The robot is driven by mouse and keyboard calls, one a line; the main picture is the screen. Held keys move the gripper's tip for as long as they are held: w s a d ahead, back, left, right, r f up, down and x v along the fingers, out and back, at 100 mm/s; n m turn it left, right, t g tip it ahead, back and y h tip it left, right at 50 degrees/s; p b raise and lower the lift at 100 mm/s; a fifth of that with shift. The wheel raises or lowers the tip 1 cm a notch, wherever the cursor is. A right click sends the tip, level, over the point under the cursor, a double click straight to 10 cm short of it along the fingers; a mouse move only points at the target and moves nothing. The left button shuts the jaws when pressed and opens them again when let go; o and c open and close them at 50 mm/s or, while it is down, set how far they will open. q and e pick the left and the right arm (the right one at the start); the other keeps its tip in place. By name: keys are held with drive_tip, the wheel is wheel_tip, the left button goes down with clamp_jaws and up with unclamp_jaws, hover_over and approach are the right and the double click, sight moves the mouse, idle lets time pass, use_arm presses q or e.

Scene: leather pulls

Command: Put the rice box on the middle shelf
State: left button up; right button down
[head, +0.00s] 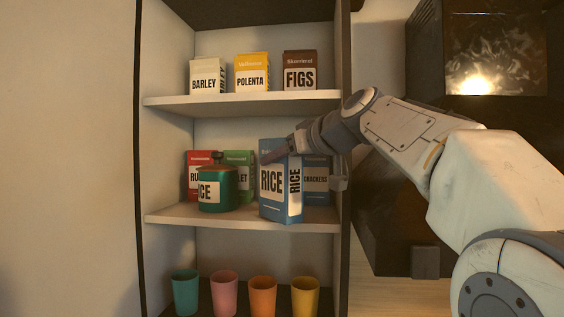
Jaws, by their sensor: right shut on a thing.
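The blue rice box (272,182) is upright at the middle shelf (220,215), right of centre, turned so that two labelled faces show. My right gripper (282,150) reaches in from the right and is shut on the top of the rice box. The box's lower end is level with the shelf's front edge; I cannot tell whether it touches the board. My left gripper is not in view.
On the middle shelf, a green jar (217,190) stands left of the rice box, before a red box (193,180) and a green box (240,160). A blue crockets box (317,185) is behind right. The upper shelf (240,104) holds boxes; several cups (224,290) stand below.

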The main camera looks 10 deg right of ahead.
drive_tip(key=shift+d+f, duration=0.1)
drive_tip(key=shift+f, duration=0.15)
drive_tip(key=shift+c, duration=1.1)
unclamp_jaws()
